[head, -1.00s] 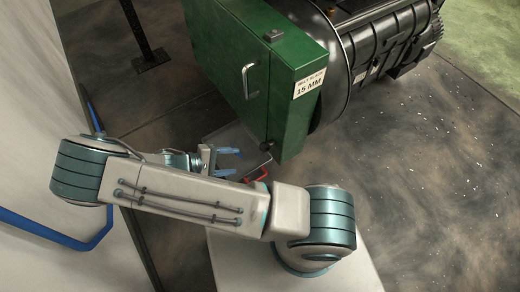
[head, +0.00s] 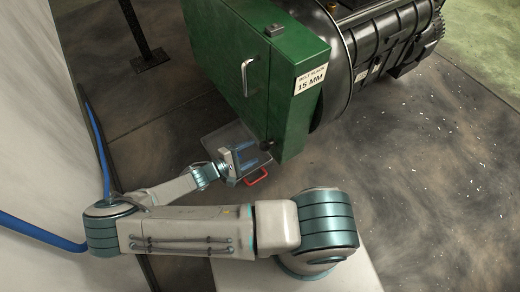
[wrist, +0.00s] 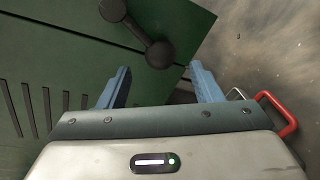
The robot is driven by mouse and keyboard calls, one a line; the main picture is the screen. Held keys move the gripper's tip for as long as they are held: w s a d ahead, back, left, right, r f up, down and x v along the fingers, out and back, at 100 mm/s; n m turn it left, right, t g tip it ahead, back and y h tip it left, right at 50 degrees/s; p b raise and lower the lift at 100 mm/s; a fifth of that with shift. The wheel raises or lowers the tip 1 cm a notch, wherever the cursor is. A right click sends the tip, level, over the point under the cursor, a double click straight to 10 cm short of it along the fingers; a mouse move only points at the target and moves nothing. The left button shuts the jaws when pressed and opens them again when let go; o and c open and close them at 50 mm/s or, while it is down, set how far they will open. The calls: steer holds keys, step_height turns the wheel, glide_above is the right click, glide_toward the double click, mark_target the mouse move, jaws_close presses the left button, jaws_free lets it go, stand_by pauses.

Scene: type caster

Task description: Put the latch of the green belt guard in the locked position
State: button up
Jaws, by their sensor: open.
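The green belt guard (head: 232,70) is a boxy cover with a silver handle on its face. Its latch (wrist: 136,30) is a black lever with a round knob at each end, lying diagonally on the guard (wrist: 55,55) in the wrist view. In the head view the latch (head: 266,145) is a small dark spot at the guard's lower corner. My gripper (wrist: 161,68) is open and empty, its blue fingers apart. The latch's larger knob lies just ahead of the gap between the fingertips, with no visible contact. In the head view my gripper (head: 242,157) is beside that corner.
A red handle (wrist: 281,115) is right of my gripper, also in the head view (head: 257,176), by a grey tray-like piece (head: 221,142). A black machine drum (head: 385,45) adjoins the guard. Vent slots (wrist: 28,108) mark the guard. Floor at right is clear.

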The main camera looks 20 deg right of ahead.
mark_target(267, 145)
steer(key=shift+b+x, duration=0.35)
steer(key=shift+x, duration=1.85)
steer(key=shift+c, duration=0.3)
